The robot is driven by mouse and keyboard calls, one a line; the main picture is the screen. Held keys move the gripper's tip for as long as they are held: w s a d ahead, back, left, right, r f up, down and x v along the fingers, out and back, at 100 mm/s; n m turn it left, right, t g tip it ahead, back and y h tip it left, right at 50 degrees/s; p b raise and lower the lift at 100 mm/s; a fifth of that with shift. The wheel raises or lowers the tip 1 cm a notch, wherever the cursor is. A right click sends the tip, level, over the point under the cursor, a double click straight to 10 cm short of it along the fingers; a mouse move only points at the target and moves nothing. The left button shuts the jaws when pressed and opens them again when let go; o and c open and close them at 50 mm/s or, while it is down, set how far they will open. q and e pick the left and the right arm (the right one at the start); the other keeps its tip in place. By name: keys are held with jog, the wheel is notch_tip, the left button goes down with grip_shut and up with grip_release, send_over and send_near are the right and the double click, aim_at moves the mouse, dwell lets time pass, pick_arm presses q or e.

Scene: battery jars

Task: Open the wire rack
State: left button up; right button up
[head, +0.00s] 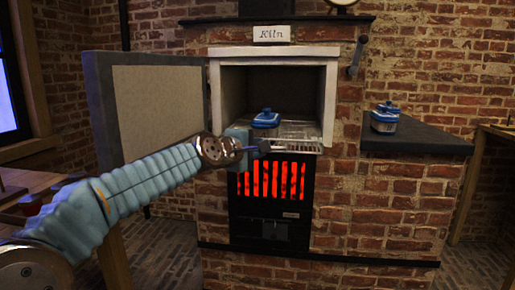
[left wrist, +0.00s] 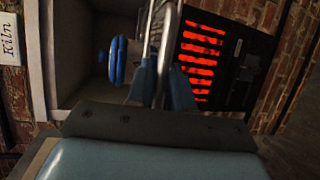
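The wire rack (head: 300,146) lies level in the mouth of the kiln, its front edge at the opening above the glowing grate. A jar with a blue lid (head: 265,119) stands on it; the blue lid also shows in the left wrist view (left wrist: 117,60). My left gripper (head: 260,147) is at the rack's front edge, left of its middle. In the left wrist view its two blue fingers (left wrist: 164,85) lie close on either side of the rack's front wires (left wrist: 165,40) and appear shut on them. My right gripper is not in view.
The kiln door (head: 160,110) stands wide open to the left, behind my left arm. The red-glowing grate (head: 270,180) is just below the rack. A second blue-lidded jar (head: 385,117) stands on the dark ledge (head: 420,141) at the right. Space in front of the kiln's right side is clear.

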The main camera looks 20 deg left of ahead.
pick_arm(q)
jog(key=v, duration=1.3)
jog(key=shift+s, duration=0.35)
jog(key=w+d+f+m+g, duration=0.2)
jog(key=w+f, duration=0.2)
jog(key=f, duration=0.5)
jog(key=w+d+f+m+g, duration=0.15)
jog(key=w+f, duration=0.25)
jog(key=f, duration=0.4)
jog(key=d+f+m+g, duration=0.2)
jog(key=d+f, duration=0.1)
jog(key=f, duration=0.8)
jog(key=d+f+m+g, duration=0.2)
jog(key=d+f, duration=0.1)
jog(key=f, duration=0.8)
jog(key=s+d+f+m+g+h+p, duration=0.1)
jog(key=s+d+f+m+g, duration=0.15)
jog(key=s+f, duration=0.45)
jog(key=s+d+f+m+g, duration=0.15)
jog(key=d+f, duration=0.25)
jog(key=f, duration=0.7)
jog(key=s+d+f+m+g, duration=0.1)
jog(key=s+d+f+m, duration=0.1)
jog(key=s+f, duration=0.3)
jog(key=s+d+f+m+g+h, duration=0.1)
jog(key=s+f, duration=0.4)
jog(key=s, duration=0.6)
jog(key=shift+d+m+g, duration=0.55)
jog(key=shift+d+g, duration=0.15)
jog(key=shift+g, duration=0.05)
